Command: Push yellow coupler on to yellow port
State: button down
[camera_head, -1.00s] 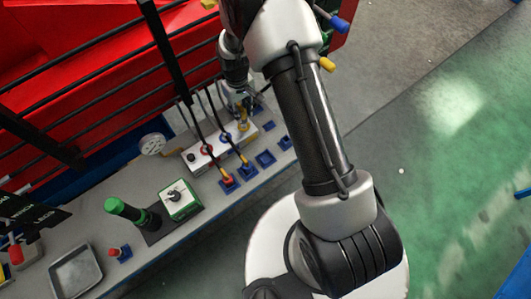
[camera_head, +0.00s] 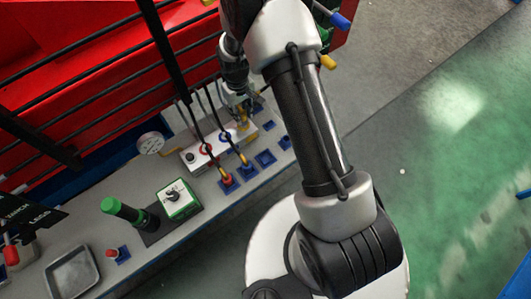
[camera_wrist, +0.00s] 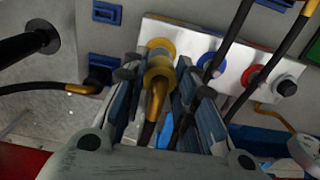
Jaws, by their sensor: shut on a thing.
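My gripper (camera_wrist: 162,105) is shut on the yellow coupler (camera_wrist: 157,80), whose dark hose end points back toward the wrist. In the wrist view the yellow port (camera_wrist: 160,46) sits on the white port block (camera_wrist: 190,40), straight ahead of the coupler. The coupler's front ring overlaps the port in the picture; I cannot tell whether they touch. In the head view my gripper (camera_head: 240,100) is at the right end of the port block (camera_head: 198,158), and the yellow there is small and partly hidden.
A blue port (camera_wrist: 211,66) and a red port (camera_wrist: 257,78) are beside the yellow one, with black hoses crossing near them. Blue holders (camera_head: 265,158) line the bench front. A gauge (camera_head: 151,143) and a green-handled lever (camera_head: 124,211) stand to the left.

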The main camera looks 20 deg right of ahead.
jog(key=shift+f+b, duration=0.35)
jog(key=shift+f, duration=0.2)
jog(key=c, duration=1.2)
grip_release()
jog(key=shift+r, duration=0.1)
jog(key=shift+r+p, duration=1.6)
jog(key=shift+r, duration=0.85)
notch_tip(320, 180, up, 12)
